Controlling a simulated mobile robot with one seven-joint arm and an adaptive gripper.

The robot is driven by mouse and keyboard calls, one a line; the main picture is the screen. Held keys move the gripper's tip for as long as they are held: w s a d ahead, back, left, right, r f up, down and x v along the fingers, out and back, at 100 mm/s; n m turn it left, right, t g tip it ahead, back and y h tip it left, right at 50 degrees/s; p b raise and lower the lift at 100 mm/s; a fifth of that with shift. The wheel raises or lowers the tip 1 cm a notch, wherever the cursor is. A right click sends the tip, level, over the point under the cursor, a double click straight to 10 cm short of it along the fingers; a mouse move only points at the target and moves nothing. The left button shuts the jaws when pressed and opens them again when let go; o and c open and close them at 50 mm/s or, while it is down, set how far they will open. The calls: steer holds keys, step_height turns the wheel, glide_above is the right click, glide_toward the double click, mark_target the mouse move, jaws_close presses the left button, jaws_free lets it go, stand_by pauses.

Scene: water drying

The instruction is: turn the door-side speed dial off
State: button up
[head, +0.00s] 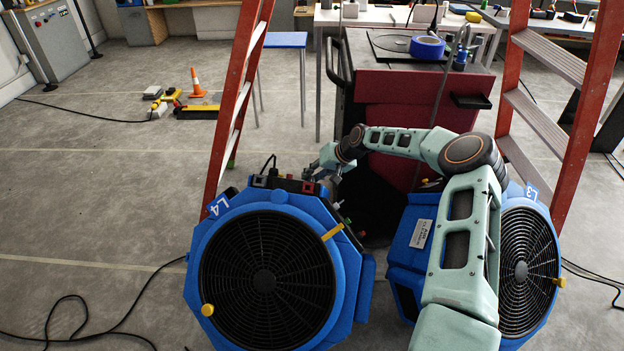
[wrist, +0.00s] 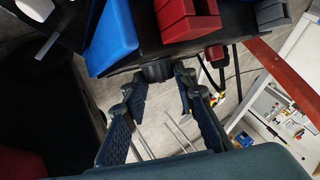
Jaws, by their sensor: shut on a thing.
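Two blue drying fans stand side by side in the head view: one marked L4 (head: 210,265) on the left and one marked L3 (head: 540,215) on the right, partly behind my arm. My gripper (head: 326,168) is at the top rear of the L4 fan, by its control panel. The speed dial is hidden there in the head view. In the wrist view a dark round dial (wrist: 157,71) sits on the black panel edge, between the tips of my gripper (wrist: 162,82), which is shut on it. The dial's pointer position cannot be read.
Red ladder legs (head: 237,105) rise close behind the L4 fan, and another red ladder (head: 545,95) stands at the right. A dark red cart (head: 395,90) is behind my arm. Black cables (head: 85,325) lie on the floor at the left, where the concrete is mostly clear.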

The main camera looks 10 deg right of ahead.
steer(key=y+b, duration=0.1)
steer(key=b, duration=0.1)
steer(key=f+n+y+b, duration=0.1)
steer(key=b, duration=0.1)
steer(key=shift+w+d+f+y, duration=0.1)
steer(key=shift+d+y, duration=0.15)
steer(key=shift+y, duration=0.05)
steer(key=n+y+b, duration=0.1)
steer(key=b, duration=0.1)
steer(key=n+y+b, duration=0.1)
steer(key=b, duration=0.1)
steer(key=shift+d+r+g+y, duration=0.1)
steer(key=shift+r+g+y, duration=0.2)
steer(key=shift+y, duration=0.1)
steer(key=shift+n+g+y+b, duration=0.3)
steer(key=shift+n+y+b, duration=0.1)
steer(key=shift+n+b, duration=0.1)
steer(key=o, duration=1.2)
steer(key=shift+c, duration=0.2)
steer(key=shift+d, duration=0.1)
steer(key=v, duration=1.1)
steer(key=shift+d+r, duration=0.2)
steer(key=shift+d, duration=0.1)
